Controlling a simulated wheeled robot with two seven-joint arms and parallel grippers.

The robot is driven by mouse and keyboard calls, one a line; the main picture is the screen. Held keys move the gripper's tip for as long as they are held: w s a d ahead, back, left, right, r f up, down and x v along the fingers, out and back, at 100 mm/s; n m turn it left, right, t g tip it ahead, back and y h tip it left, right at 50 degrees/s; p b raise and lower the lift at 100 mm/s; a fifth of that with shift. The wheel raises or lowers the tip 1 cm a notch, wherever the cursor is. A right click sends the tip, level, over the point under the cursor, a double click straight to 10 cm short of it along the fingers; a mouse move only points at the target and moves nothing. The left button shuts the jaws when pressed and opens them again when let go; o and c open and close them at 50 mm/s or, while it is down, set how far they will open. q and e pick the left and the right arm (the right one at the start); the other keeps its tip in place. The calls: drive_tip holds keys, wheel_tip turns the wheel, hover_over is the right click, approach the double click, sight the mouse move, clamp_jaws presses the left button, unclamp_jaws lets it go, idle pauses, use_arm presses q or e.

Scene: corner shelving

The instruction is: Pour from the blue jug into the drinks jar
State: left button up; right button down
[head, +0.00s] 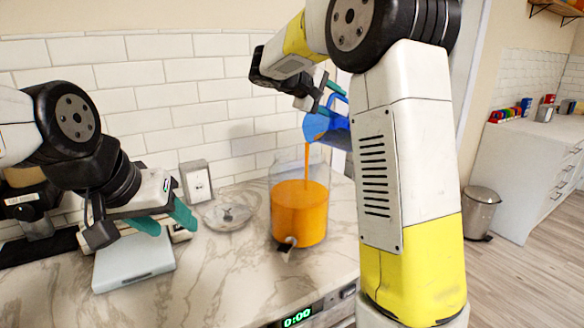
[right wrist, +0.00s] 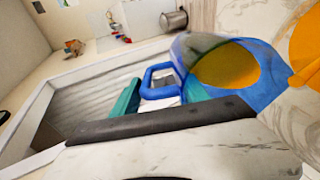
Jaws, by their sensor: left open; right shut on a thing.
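The blue jug (head: 328,127) is tilted in the air above the drinks jar (head: 298,212), its mouth to the left. An orange stream (head: 307,165) falls from its lip into the jar, which holds a good deal of orange liquid. My right gripper (head: 322,92) is shut on the jug's handle; its arm hides part of the jug. In the right wrist view the jug (right wrist: 268,85) still has orange liquid inside, and its blue handle (right wrist: 163,77) is between the teal fingers. My left gripper (head: 168,222) is open and empty, left of the jar.
A clear glass lid (head: 229,215) lies on the marble counter just left of the jar. A pale flat scale-like box (head: 133,264) sits below my left gripper. A white framed plate (head: 196,184) stands by the tiled wall. The counter in front of the jar is clear.

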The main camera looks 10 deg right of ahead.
drive_tip(key=shift+s+a+t+h+p, duration=0.4)
drive_tip(key=shift+a+h+p, duration=0.2)
drive_tip(key=shift+p, duration=0.4)
idle(2.0)
drive_tip(key=shift+w+d, duration=0.1)
